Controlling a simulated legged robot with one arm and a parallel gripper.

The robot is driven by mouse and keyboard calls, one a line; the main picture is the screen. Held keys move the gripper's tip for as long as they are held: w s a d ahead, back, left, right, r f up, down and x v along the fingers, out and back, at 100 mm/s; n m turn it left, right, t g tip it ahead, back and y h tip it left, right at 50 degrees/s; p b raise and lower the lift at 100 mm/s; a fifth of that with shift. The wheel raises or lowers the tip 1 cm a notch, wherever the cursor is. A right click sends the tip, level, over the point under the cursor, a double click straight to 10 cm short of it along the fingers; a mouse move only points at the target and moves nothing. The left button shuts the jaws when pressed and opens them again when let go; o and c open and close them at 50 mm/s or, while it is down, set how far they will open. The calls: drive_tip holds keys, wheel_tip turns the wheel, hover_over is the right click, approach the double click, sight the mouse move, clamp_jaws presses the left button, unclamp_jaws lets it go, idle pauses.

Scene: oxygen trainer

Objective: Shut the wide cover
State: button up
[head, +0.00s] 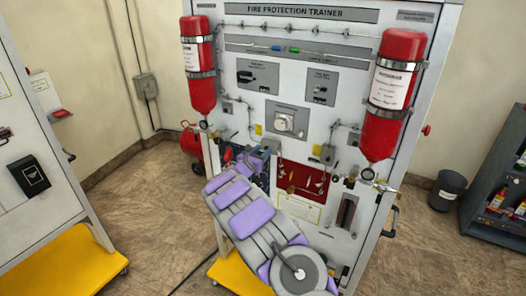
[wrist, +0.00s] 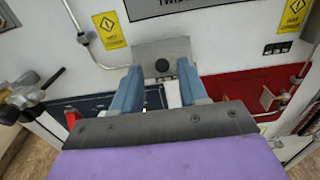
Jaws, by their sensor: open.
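In the wrist view, a grey plate with a round black knob (wrist: 162,52) stands against the white panel, just beyond my fingertips. It may be the wide cover, but its hinge and full outline are hidden. My gripper (wrist: 160,88) has two blue fingers spread apart, with nothing seen held between them. The plate shows between and above the fingers; I cannot tell whether they touch it. In the head view, my gripper (head: 262,157) is at the lower middle of the trainer, and my arm hides the area below it.
A red panel (head: 303,180) with small hanging parts is right of my gripper. A dark blue panel (wrist: 95,104) is at left in the wrist view. Red cylinders (head: 202,75) (head: 392,90) flank the trainer. A second board (head: 35,150) stands left; floor lies open between them.

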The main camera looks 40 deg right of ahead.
drive_tip(key=shift+w+d+f, duration=0.1)
drive_tip(key=shift+w+d, duration=0.05)
drive_tip(key=shift+d, duration=0.5)
drive_tip(key=shift+c, duration=0.3)
clamp_jaws()
